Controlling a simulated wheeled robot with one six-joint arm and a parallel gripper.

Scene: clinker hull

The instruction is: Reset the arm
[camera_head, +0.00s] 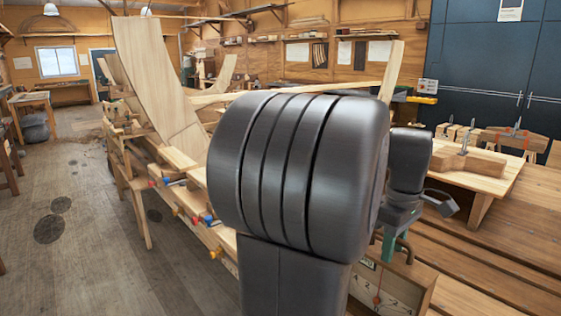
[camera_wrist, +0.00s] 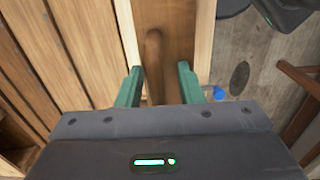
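My arm fills the middle of the head view, with a large dark grey joint in front. My gripper (camera_head: 394,247) shows beyond it at the right, pointing down over a wooden box with a numbered front (camera_head: 388,287). In the wrist view my gripper (camera_wrist: 160,85) has its two green fingers spread apart. A brown rounded bar (camera_wrist: 153,58) shows between the fingers, with a gap on each side. The same bar shows beside the green finger in the head view (camera_head: 407,249). Its lower end is hidden behind the gripper body.
A wooden hull frame (camera_head: 160,75) stands at the left behind my arm. A plank bench (camera_head: 505,225) lies at the right, with a board carrying clamps (camera_head: 470,165). Dark cabinets (camera_head: 490,65) stand behind. The floor at the far left (camera_head: 90,225) is mostly clear.

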